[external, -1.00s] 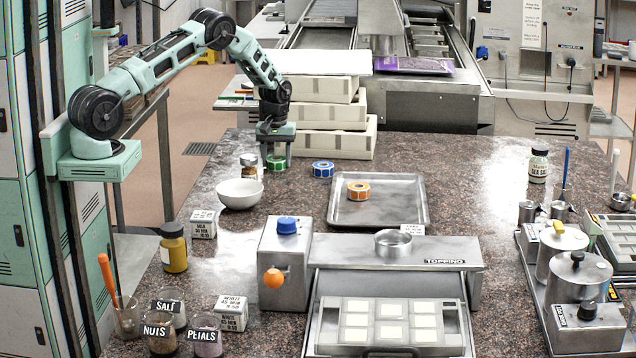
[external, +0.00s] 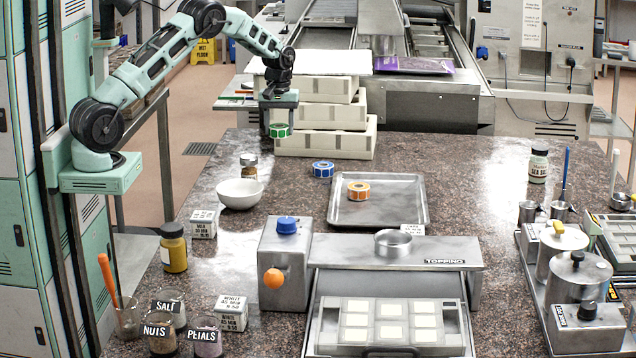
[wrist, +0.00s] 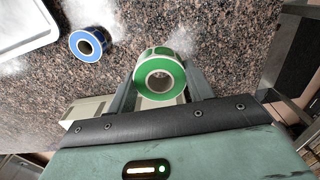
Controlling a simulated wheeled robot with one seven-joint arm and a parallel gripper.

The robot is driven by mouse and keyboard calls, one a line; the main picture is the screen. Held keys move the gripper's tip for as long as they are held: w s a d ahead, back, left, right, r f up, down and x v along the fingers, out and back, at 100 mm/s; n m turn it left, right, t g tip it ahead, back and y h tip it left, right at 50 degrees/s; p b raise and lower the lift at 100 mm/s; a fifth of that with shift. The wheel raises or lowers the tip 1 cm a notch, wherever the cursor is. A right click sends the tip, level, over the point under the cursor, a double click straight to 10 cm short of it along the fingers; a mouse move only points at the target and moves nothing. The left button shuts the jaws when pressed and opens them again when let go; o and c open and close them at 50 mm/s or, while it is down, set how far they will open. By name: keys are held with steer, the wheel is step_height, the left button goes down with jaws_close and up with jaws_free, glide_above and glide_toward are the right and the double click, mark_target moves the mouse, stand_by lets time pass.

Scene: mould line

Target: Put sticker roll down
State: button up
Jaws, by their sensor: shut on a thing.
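My gripper (external: 279,124) is shut on a green sticker roll (external: 280,131), held in the air above the back left of the counter, beside the stacked cream boxes. In the wrist view the green roll (wrist: 160,80) sits between the two fingers (wrist: 161,88), its hole facing the camera. A blue sticker roll (external: 322,169) lies on the counter to the right and nearer; it also shows in the wrist view (wrist: 89,44). An orange sticker roll (external: 358,190) lies in the metal tray (external: 400,217).
Cream boxes (external: 330,144) are stacked right beside my gripper. A white bowl (external: 240,193) and a small jar (external: 249,166) stand nearer on the left. The counter between the jar and the blue roll is clear. A topping machine (external: 400,255) fills the front middle.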

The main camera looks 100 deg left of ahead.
steer(key=w+d+b, duration=0.1)
steer(key=w+d, duration=0.4)
steer(key=w, duration=0.3)
steer(key=w+d, duration=0.6)
steer(key=w, duration=0.3)
glide_above(376, 209)
step_height(376, 209, down, 5)
steer(key=shift+a+r, duration=0.1)
steer(key=shift+f+p, duration=0.75)
steer(key=shift+f, duration=1.6)
steer(key=shift+f, duration=0.15)
steer(key=o, duration=1)
steer(key=shift+c, duration=0.2)
